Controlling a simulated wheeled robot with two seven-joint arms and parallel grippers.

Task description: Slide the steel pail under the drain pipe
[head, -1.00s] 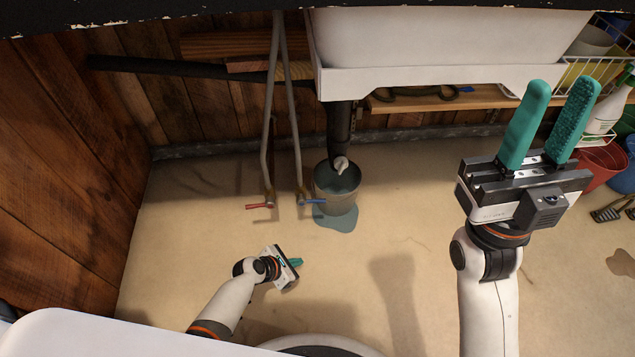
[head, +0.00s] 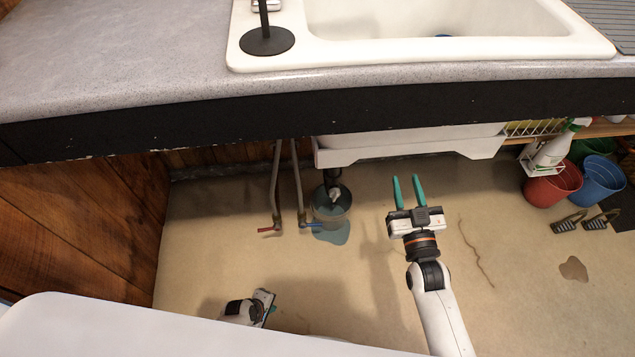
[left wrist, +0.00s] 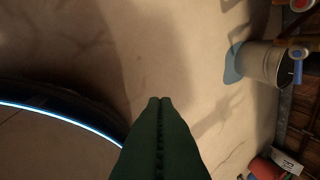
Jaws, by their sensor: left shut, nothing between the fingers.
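The steel pail (head: 332,218) stands upright on the floor below the sink, with bluish water showing at its mouth. The dark drain pipe (head: 332,176) comes down at its back edge, and its pale end overlaps the pail's opening in the head view; exact alignment is hard to judge. The pail also shows in the left wrist view (left wrist: 261,66), at upper right. My left gripper (head: 271,311) is low, in front and left of the pail, apart from it; its green fingers (left wrist: 160,100) are shut and empty. My right gripper (head: 407,179) is open and empty, right of the pail.
A puddle (head: 333,237) lies before the pail. Pipes with a red-handled valve (head: 270,230) and a blue-handled valve (head: 312,225) hang just left. The counter (head: 150,80) overhangs above. Red (head: 550,187) and blue (head: 598,182) buckets and sandals (head: 570,224) are right. The middle floor is clear.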

